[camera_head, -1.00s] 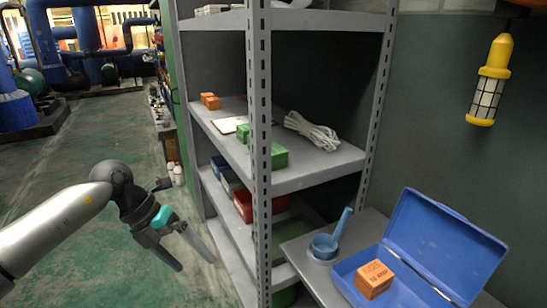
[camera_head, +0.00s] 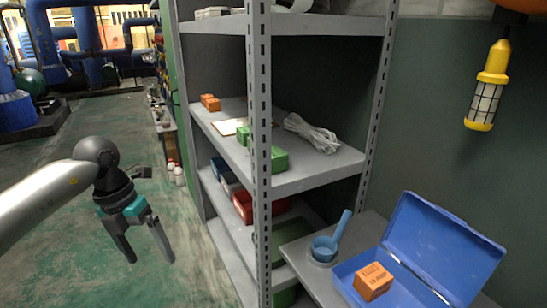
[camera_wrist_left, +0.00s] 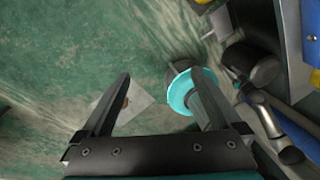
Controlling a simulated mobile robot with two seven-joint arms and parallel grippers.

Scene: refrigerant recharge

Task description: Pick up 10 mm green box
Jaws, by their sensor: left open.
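Two green boxes show on the middle shelf in the head view. One green box (camera_head: 278,160) lies just right of the front post, and another green box (camera_head: 242,135) is partly hidden behind that post. I cannot read a size on either. My left gripper (camera_head: 147,258) is open and empty, pointing down over the floor, left of the shelf and apart from it. In the left wrist view the two fingers of my left gripper (camera_wrist_left: 163,98) are spread with the floor beyond them. My right gripper is not in view.
The grey shelf unit (camera_head: 300,185) has a perforated post (camera_head: 260,60) in front. Orange boxes (camera_head: 210,102) and a white rope coil (camera_head: 312,133) share the middle shelf. A blue toolbox (camera_head: 440,245) holding an orange box (camera_head: 373,281) stands at right. The floor (camera_head: 90,130) at left is open.

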